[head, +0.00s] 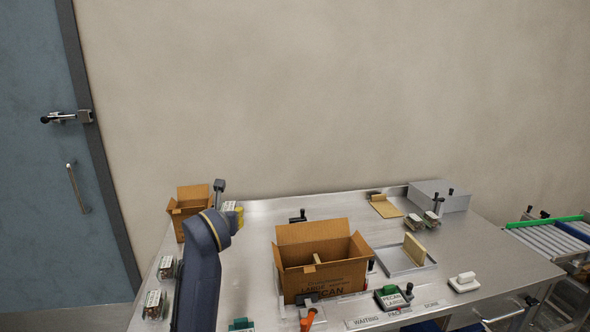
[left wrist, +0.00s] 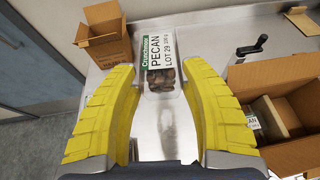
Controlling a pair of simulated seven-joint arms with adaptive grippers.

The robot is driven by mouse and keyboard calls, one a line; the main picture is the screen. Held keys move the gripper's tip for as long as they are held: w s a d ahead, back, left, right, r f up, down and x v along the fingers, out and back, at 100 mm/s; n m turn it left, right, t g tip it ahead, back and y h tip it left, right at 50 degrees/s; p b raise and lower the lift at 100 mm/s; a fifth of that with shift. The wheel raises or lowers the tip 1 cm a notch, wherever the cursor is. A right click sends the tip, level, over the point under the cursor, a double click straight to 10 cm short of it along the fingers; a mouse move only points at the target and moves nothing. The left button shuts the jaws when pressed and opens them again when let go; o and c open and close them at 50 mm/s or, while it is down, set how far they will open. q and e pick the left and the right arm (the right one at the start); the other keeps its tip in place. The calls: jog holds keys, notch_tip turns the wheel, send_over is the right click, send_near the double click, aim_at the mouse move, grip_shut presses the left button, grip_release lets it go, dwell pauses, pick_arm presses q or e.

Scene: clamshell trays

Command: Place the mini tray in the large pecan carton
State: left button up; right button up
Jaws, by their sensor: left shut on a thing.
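The large pecan carton (head: 322,278) stands open in the middle of the bench, its flaps up. The left wrist view shows part of it at the right (left wrist: 300,157), with a labelled clear tray (left wrist: 265,120) and a cardboard piece inside. In the head view my left gripper (head: 237,212) is left of and behind the carton, partly hidden by my arm. I cannot tell the held tray's height above the bench. My right gripper is not in view.
A smaller open carton (head: 187,205) stands behind left, also in the left wrist view (left wrist: 103,38). More trays (head: 153,303) lie at the bench's left edge. A shallow metal tray (head: 420,267) with a tan board is right of the large carton. A grey box (head: 440,194) stands back right.

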pick_arm(q)
jog(key=s+d+r+m+h, duration=0.1)
jog(key=s+r+h, duration=0.15)
jog(key=s, duration=0.75)
jog(key=shift+s+a+f+n+y, duration=0.35)
jog(key=shift+f+y, duration=0.35)
jog(key=shift+f, duration=3.6)
jog(key=shift+s+a+f+n+y, duration=0.1)
jog(key=shift+a+f+n+y, duration=0.45)
jog(key=shift+f, duration=3.8)
jog(key=shift+s+a+f+n+y, duration=0.25)
jog(key=shift+f+y, duration=0.55)
jog(key=shift+f, duration=3.5)
jog(key=shift+f, duration=0.15)
jog(key=o, duration=1.2)
